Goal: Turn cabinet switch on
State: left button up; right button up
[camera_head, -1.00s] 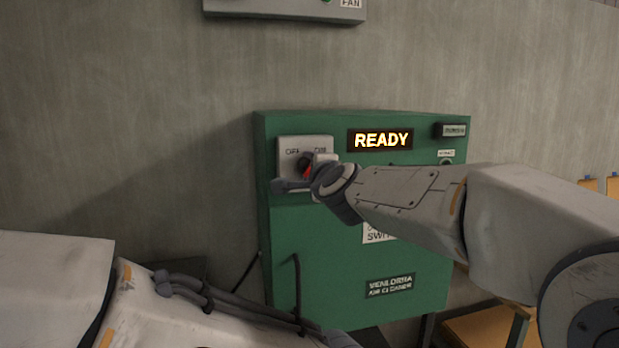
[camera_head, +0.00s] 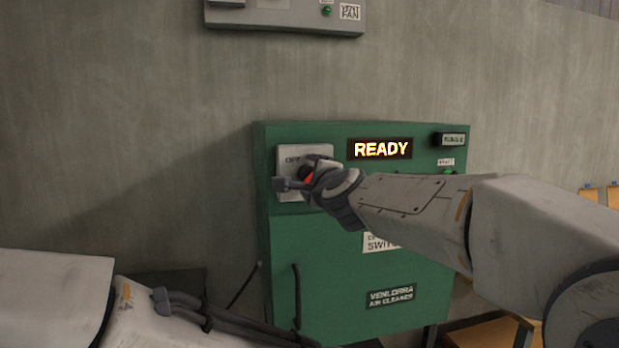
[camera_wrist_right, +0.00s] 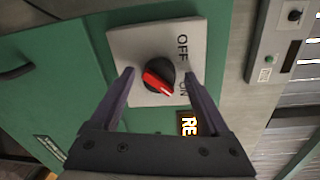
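The cabinet switch is a round black knob with a red pointer (camera_wrist_right: 158,78) on a pale plate marked OFF and ON. The plate (camera_head: 289,160) is at the upper left of the green cabinet (camera_head: 335,240). In the wrist view the pointer's white-marked end faces the lower right, on the ON side. My right gripper (camera_head: 298,173) is at the knob, with its fingers apart on either side of it (camera_wrist_right: 160,73). Gaps show between knob and fingers in the wrist view. In the head view the gripper hides the ON label and part of the knob.
A lit READY display (camera_head: 380,149) is right of the plate. A grey fan control box (camera_head: 285,18) hangs on the wall above. A dark handle (camera_head: 297,295) stands out from the cabinet's lower left. Bare wall lies left of the cabinet.

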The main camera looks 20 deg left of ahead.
jog(key=shift+s, duration=0.1)
jog(key=shift+s+d, duration=0.2)
jog(key=shift+s, duration=0.05)
jog(key=b+v, duration=0.1)
jog(key=v, duration=0.8)
jog(key=shift+s+d+b, duration=0.25)
jog(key=shift+s+b, duration=0.05)
